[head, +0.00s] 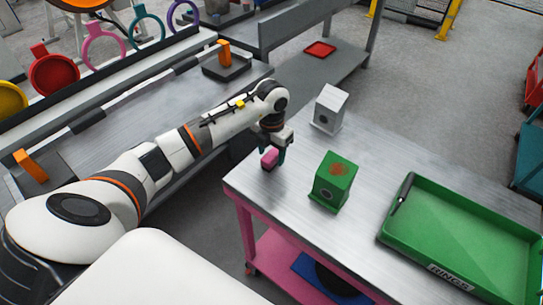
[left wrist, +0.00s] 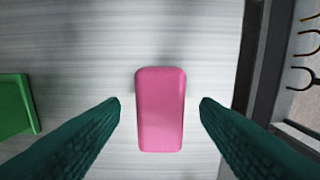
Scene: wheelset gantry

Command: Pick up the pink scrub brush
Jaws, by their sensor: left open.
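The pink scrub brush (head: 269,158) lies on the metal tabletop near its left corner in the head view. In the left wrist view the brush (left wrist: 160,110) is a pink rounded block, upright in the picture, between the two dark green fingers. My left gripper (head: 273,153) is over the brush with its jaws open. In the left wrist view the left gripper (left wrist: 160,108) has one finger on each side of the brush, with a visible gap on both sides. My right gripper is not in view.
A green box (head: 333,181) with a rusty patch and a white box (head: 329,108) stand on the table (head: 290,205) near the brush. A green tray (head: 385,237) labelled RINGS lies to the right. A bench with hanging coloured rings is at left.

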